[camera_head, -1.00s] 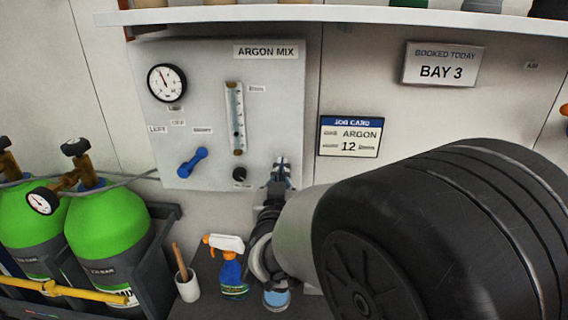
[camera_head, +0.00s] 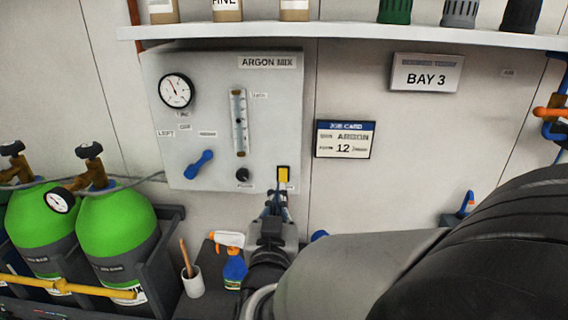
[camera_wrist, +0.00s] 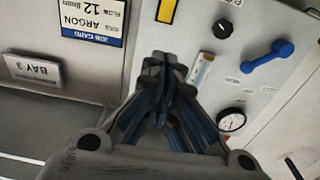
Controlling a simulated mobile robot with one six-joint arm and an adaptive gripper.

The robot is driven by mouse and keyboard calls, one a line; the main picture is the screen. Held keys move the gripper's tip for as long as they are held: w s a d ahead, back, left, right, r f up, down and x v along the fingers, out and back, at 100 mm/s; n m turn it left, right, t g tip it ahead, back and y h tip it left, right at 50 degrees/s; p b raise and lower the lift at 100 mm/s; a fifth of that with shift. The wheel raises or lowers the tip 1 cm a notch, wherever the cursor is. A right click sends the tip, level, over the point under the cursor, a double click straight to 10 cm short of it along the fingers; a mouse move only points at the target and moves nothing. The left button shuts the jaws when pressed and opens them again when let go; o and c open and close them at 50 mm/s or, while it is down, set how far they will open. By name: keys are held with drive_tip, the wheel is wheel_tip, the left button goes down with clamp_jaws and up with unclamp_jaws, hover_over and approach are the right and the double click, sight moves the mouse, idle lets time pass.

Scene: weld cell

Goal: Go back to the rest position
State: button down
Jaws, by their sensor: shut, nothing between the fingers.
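My gripper (camera_head: 275,205) is shut and empty, in front of the lower right of the grey ARGON MIX panel (camera_head: 215,85). In the wrist view my gripper (camera_wrist: 164,68) shows with its fingers together. A yellow switch (camera_head: 284,174) sits on the panel just above the fingertips in the head view, apart from them in the wrist view (camera_wrist: 166,10). The panel also carries a blue lever (camera_head: 199,164), a black knob (camera_head: 243,175), a flow tube (camera_head: 239,123) and a round gauge (camera_head: 176,91).
A spray bottle (camera_head: 235,268) and a white cup (camera_head: 193,282) stand left of my arm. Green cylinders (camera_head: 117,222) are at far left. A shelf (camera_head: 340,38) runs above. The job card (camera_head: 345,139) and BAY 3 sign (camera_head: 427,73) hang on the wall, with bare wall around them.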

drive_tip(key=shift+s, duration=0.25)
drive_tip(key=shift+w+d, duration=0.1)
